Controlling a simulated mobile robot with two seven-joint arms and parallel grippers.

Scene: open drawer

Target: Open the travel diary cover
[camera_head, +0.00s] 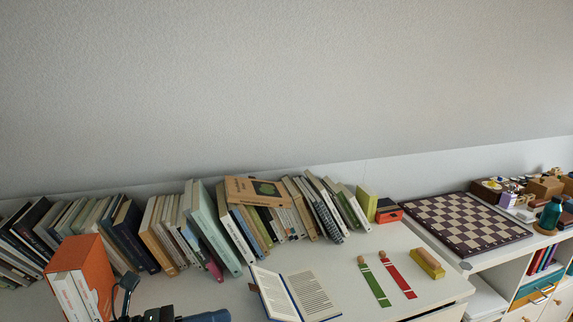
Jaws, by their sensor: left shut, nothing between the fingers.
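A book with a dark blue cover, which I take to be the travel diary (312,291), lies open on the white desktop at the bottom centre. Its pages face up, with printed text on the right page and a paler left page. Its lower edge is cut off by the frame. A small brown piece shows at its left edge. My left gripper (213,316) is at the bottom edge, left of the book and apart from it. It is shut and empty, and only partly visible. My right gripper is not in view.
A long row of leaning books (205,228) lines the wall. An orange box of books (78,272) stands left of my left arm. Green (376,284) and red (397,275) bookmarks and a yellow block (427,263) lie right of the diary. A chessboard (458,222) lies further right.

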